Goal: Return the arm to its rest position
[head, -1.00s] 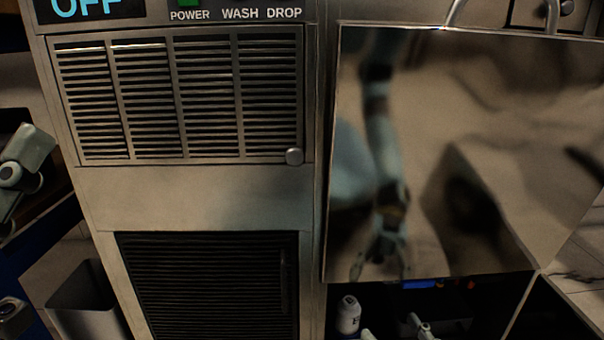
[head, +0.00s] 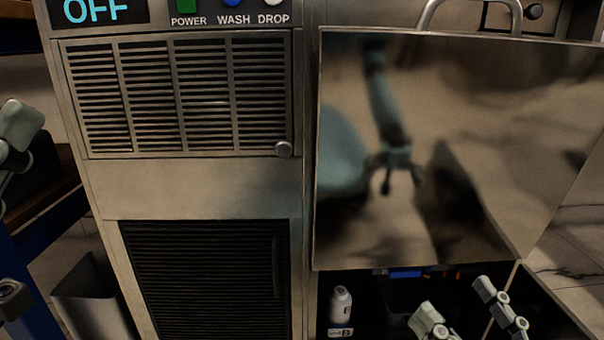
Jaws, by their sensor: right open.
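My right gripper (head: 465,312) shows at the bottom right, in front of the dark opening under the raised steel panel. Its two pale fingers are apart with nothing between them. It touches nothing that I can see. Grey-green parts of my left arm (head: 20,128) show at the left edge, cut off by the frame. I cannot tell whether that gripper is open or shut.
The steel machine has a vent grille (head: 180,95), a black lower grille (head: 205,280) and an "OFF" display (head: 95,11). A steel panel (head: 480,130) reflects an arm. A white bottle (head: 340,305) stands in the dark opening. A grey bin (head: 90,295) is lower left.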

